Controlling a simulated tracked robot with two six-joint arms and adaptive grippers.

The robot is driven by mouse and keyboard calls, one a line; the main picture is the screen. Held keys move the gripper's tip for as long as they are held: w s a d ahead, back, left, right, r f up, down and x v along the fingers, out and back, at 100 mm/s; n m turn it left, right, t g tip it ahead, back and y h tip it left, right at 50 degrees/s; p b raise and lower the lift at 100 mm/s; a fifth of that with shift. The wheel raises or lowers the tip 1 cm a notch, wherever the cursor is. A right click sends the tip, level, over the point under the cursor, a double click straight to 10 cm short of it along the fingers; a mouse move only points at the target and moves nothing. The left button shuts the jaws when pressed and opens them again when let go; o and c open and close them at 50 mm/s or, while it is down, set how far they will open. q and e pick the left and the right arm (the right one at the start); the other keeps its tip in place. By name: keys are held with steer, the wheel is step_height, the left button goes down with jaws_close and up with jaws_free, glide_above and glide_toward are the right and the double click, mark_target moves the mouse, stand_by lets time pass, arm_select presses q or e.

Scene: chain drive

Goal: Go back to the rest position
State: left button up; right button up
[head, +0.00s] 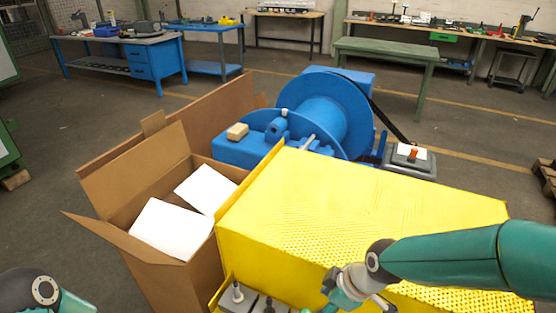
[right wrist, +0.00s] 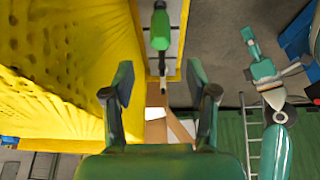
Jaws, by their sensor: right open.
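My right arm comes in from the right over the yellow guard (head: 365,195). Its gripper (head: 345,290) is low at the guard's front side in the head view, partly cut off by the bottom edge. In the right wrist view the right gripper (right wrist: 158,80) has its two fingers wide apart with nothing held between them. A green-handled tool (right wrist: 160,30) shows beyond the fingertips, over a pale yellow-edged panel. Part of my left arm (head: 45,292) shows at the bottom left, its gripper outside the head view. A teal arm end (right wrist: 252,42) shows in the right wrist view, its jaws unclear.
An open cardboard box (head: 185,282) with white sheets stands left of the guard. A blue drum (head: 325,112) on a blue machine is behind it. A grey box with an orange knob (head: 412,154) sits to the right. Floor is free toward the benches.

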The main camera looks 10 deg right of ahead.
steer(key=s+a+f+m+g, duration=0.1)
steer(key=s+f+m, duration=0.4)
steer(key=f, duration=0.6)
steer(key=s+a+f+m+g, duration=0.1)
steer(key=s+a+f+m, duration=0.1)
steer(key=s+f+m, duration=0.4)
step_height(320, 180, down, 6)
steer(key=shift+s+a+r+m, duration=0.2)
steer(key=shift+m, duration=1)
